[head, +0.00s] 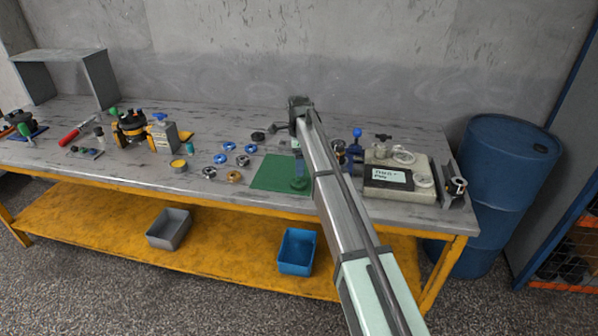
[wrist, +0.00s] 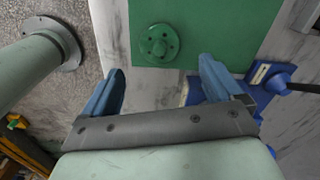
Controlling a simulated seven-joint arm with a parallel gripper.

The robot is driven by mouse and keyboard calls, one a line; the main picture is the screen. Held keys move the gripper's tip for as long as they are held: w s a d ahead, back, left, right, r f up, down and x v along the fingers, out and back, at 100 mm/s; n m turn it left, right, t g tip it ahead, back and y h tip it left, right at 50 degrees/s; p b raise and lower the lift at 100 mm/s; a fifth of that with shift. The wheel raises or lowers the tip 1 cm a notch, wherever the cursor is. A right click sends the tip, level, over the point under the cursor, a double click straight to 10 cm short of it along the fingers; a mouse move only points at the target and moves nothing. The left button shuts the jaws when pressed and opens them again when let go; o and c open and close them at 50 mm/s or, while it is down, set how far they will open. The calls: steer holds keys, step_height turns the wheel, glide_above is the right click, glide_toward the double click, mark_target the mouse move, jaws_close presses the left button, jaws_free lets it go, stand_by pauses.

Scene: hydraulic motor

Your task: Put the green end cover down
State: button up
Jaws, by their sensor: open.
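The green end cover (wrist: 159,43) is a round disc with holes. It lies on the green mat (wrist: 200,12) near the mat's edge in the wrist view. In the head view the cover (head: 299,183) is at the front right part of the mat (head: 268,175), beside my arm. My gripper (wrist: 160,85) is open and empty, with its two blue fingers apart. The cover shows beyond the fingertips, between their lines, and looks clear of both. In the head view my fingers are mostly hidden by my arm.
Several blue, dark and orange rings lie left of the mat, including a blue ring (head: 222,159). A blue fixture (wrist: 215,92) stands close to my right finger in the wrist view. A test unit (head: 397,178) is right of my arm. Bins (head: 298,252) sit on the lower shelf.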

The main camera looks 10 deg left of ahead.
mark_target(299, 178)
steer(key=shift+r, duration=2.65)
steer(key=shift+o, duration=0.3)
